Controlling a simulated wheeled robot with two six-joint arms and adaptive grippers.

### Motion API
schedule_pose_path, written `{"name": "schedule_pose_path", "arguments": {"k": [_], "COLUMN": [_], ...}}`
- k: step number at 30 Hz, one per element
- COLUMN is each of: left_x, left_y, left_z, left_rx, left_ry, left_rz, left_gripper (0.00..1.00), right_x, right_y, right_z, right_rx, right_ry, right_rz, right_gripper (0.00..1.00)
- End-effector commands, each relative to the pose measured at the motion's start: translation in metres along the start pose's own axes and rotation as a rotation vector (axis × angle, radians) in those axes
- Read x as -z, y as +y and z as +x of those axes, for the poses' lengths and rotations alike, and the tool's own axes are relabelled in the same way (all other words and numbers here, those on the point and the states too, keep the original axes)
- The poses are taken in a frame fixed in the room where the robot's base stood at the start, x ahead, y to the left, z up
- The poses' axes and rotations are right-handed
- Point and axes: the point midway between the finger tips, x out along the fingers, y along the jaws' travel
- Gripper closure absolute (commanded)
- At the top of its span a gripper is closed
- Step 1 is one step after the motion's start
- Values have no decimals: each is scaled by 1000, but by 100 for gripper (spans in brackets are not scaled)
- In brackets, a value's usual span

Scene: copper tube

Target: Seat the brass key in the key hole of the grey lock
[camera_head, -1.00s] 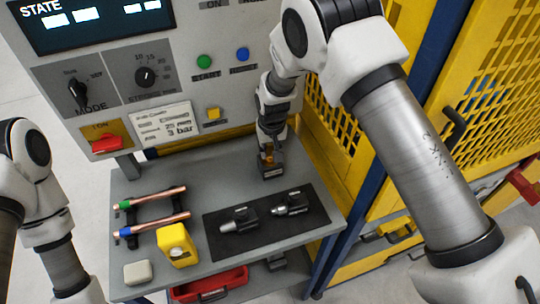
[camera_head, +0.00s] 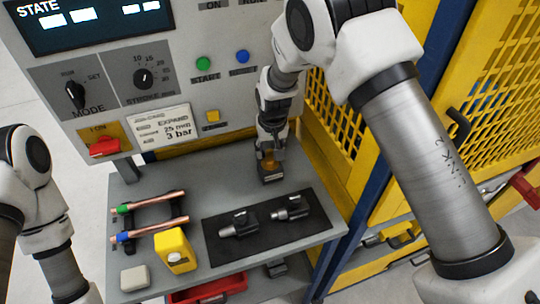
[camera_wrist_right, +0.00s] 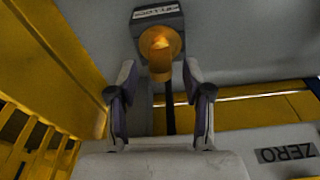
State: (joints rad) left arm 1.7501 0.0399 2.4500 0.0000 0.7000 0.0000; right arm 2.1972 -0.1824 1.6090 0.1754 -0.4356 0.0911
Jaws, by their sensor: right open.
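The grey lock (camera_head: 272,177) stands at the back right of the grey table, and its labelled top shows in the right wrist view (camera_wrist_right: 158,16). The brass key (camera_wrist_right: 160,68) is at the lock's round brass opening (camera_wrist_right: 158,40). I cannot tell how deep it sits. It shows small and partly covered in the head view (camera_head: 268,160). My right gripper (camera_head: 270,148) is just above the lock. In the wrist view its two fingers (camera_wrist_right: 160,78) are spread, one on each side of the key, with gaps between. My left arm is at the left edge; its gripper is out of view.
A control panel (camera_head: 190,75) rises behind the table, and a yellow mesh fence (camera_head: 490,80) stands to the right. A black mat (camera_head: 215,245) with two dark tools, copper tubes (camera_head: 150,232) on a rack, and a yellow block (camera_head: 175,250) lie in front. A red bin (camera_head: 215,288) is below.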

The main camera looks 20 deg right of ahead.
Motion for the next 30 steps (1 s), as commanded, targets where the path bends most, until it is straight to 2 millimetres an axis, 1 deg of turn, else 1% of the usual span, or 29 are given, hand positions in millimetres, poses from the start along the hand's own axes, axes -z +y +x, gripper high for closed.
{"name": "schedule_pose_path", "arguments": {"k": [1, 6, 9, 12, 16, 30], "left_x": [0, 0, 0, 0, 0, 0], "left_y": [0, 0, 0, 0, 0, 0], "left_z": [8, 20, 24, 25, 25, 24], "left_rx": [0, 0, 0, 0, 0, 0], "left_ry": [0, 0, 0, 0, 0, 0], "left_rz": [0, 0, 0, 0, 0, 0], "left_gripper": [100, 100, 100, 100, 100, 100], "right_x": [1, 0, 0, 0, 0, 0], "right_y": [0, 0, 0, 0, 0, 0], "right_z": [-10, -55, -75, -87, -92, -91], "right_rx": [0, 0, 0, 0, 0, -1], "right_ry": [5, 4, 4, 2, -1, 0], "right_rz": [-1, 0, 0, -1, -1, -1], "right_gripper": [50, 50, 50, 50, 50, 50]}}
